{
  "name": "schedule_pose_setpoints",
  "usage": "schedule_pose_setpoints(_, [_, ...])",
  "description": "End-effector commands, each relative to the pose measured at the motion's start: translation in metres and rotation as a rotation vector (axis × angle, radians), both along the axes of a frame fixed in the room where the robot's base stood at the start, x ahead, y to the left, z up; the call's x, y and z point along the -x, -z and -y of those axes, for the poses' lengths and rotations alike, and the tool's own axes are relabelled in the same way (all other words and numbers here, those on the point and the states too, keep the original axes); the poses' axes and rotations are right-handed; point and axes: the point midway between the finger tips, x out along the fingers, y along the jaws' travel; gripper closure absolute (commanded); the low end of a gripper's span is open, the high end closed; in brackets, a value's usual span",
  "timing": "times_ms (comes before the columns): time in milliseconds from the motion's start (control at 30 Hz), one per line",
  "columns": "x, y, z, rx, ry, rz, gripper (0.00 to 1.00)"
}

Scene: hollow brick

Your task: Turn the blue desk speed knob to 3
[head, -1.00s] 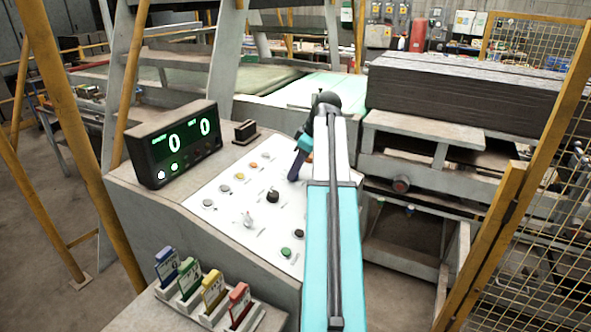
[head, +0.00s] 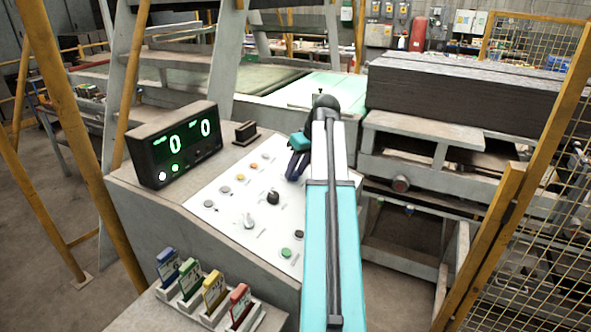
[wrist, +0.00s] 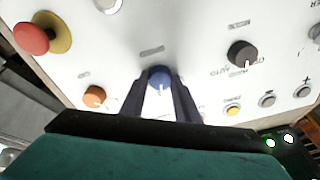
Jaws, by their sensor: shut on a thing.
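The blue speed knob (wrist: 159,76) is on the white control panel (head: 234,205) in the wrist view, between my two dark fingertips. My gripper (wrist: 160,82) is shut on it, one finger on each side. A white mark on the knob points toward the bottom of the wrist view. The scale lettering around it is too small to read. In the head view my gripper (head: 294,171) reaches down to the panel's far right part, and the knob is hidden there. The black display (head: 175,145) shows two green zeros.
A black knob (wrist: 241,53), an orange button (wrist: 95,96), and a red mushroom button (wrist: 31,38) on a yellow collar surround the blue knob. Coloured cards (head: 214,289) stand in holders at the front. A yellow mesh guard (head: 535,220) is at the right.

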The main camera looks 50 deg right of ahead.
Motion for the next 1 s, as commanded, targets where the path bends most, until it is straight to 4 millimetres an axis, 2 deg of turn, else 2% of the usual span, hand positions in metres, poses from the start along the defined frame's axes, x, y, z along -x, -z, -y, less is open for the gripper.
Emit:
schedule_pose_setpoints(300, [0.0004, 0.0004, -0.0007, -0.032, 0.113, -0.012, 0.94])
schedule_pose_setpoints(733, [0.0005, 0.0005, -0.0005, -0.035, 0.125, -0.012, 0.94])
schedule_pose_setpoints(767, [0.0005, 0.0005, -0.0005, -0.035, 0.125, -0.012, 0.68])
schedule_pose_setpoints(800, [0.0005, 0.0005, -0.0005, -0.035, 0.125, -0.012, 0.62])
schedule_pose_setpoints(867, [0.0004, 0.0004, -0.0004, -0.035, 0.125, -0.012, 0.53])
schedule_pose_setpoints(1000, [0.0002, 0.0003, -0.0003, -0.034, 0.124, -0.011, 0.53])
